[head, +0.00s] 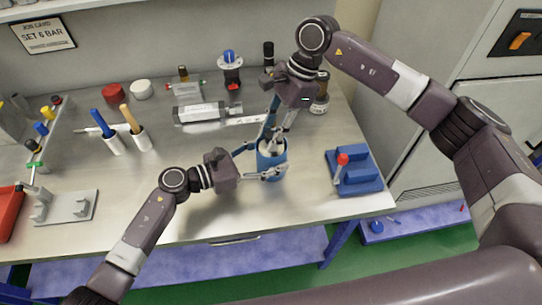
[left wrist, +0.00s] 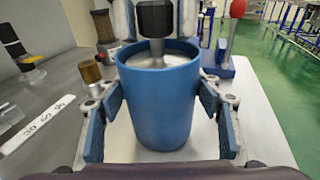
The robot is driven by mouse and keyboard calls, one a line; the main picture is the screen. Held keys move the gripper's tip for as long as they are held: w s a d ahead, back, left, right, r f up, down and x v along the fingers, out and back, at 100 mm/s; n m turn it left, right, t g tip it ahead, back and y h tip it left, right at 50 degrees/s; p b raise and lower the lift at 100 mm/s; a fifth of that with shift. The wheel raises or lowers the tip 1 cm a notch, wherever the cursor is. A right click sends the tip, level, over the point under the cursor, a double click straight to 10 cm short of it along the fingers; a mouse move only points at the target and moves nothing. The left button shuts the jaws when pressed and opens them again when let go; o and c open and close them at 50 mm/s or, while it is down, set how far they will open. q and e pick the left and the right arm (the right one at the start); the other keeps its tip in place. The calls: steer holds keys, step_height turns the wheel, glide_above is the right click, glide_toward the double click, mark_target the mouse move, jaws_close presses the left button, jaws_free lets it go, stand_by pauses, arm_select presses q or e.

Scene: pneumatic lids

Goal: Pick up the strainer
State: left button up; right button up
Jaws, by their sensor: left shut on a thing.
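A blue cup (left wrist: 160,110) stands upright on the steel bench; it also shows in the head view (head: 271,165). My left gripper (head: 272,174) is shut on the cup from the left, one finger on each side. A piece with a dark grip (left wrist: 155,20) and a grey stem stands in the cup, over something pale inside; it may be the strainer, but its lower part is hidden. My right gripper (head: 276,135) points down from above into the cup mouth. Its fingers flank the dark grip, and I cannot tell whether they press on it.
A blue fixture with a red-knobbed lever (head: 343,160) stands to the right. Two white holders with blue and orange handles (head: 133,125) stand left. A grey bracket plate (head: 66,208) sits further left. The front middle is clear.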

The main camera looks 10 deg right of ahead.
arm_select(q)
steer(key=shift+a+f, duration=0.15)
steer(key=shift+f, duration=0.15)
arm_select(e)
jaws_close()
arm_select(q)
steer(key=shift+w, duration=0.1)
arm_select(e)
step_height(320, 180, up, 18)
arm_select(q)
steer(key=o, duration=1.2)
steer(key=shift+w+r, duration=0.1)
steer(key=shift+c, duration=0.2)
arm_select(e)
steer(key=shift+w, duration=0.2)
arm_select(q)
steer(key=shift+r, duration=0.1)
arm_select(e)
steer(key=shift+s, duration=0.1)
